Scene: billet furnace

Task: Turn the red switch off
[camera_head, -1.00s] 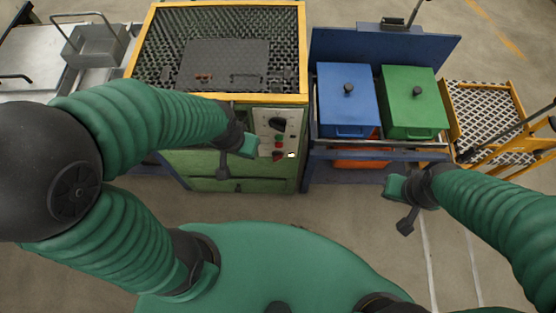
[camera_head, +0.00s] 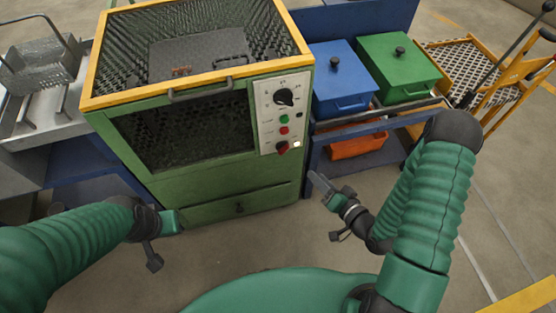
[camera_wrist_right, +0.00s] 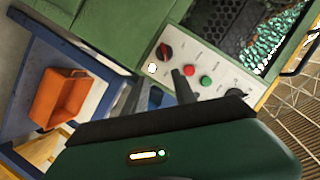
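The furnace's white control panel (camera_head: 283,112) faces me at the right of its front. The red switch (camera_head: 282,147) is a rotary knob low on the panel; it also shows in the right wrist view (camera_wrist_right: 164,50). A white lamp beside it glows. My right gripper (camera_head: 328,190) is below and to the right of the panel, apart from it. In the right wrist view a dark finger (camera_wrist_right: 183,85) overlaps the panel near the red button. My left gripper (camera_head: 165,240) hangs low in front of the furnace, away from the panel. The finger openings are unclear.
The green furnace (camera_head: 220,178) has a yellow-rimmed top. A red button (camera_head: 284,130), a green button (camera_head: 284,119) and a black dial (camera_head: 284,97) sit above the switch. Blue (camera_head: 342,75) and green (camera_head: 398,65) lidded boxes and an orange bin (camera_head: 357,145) stand right.

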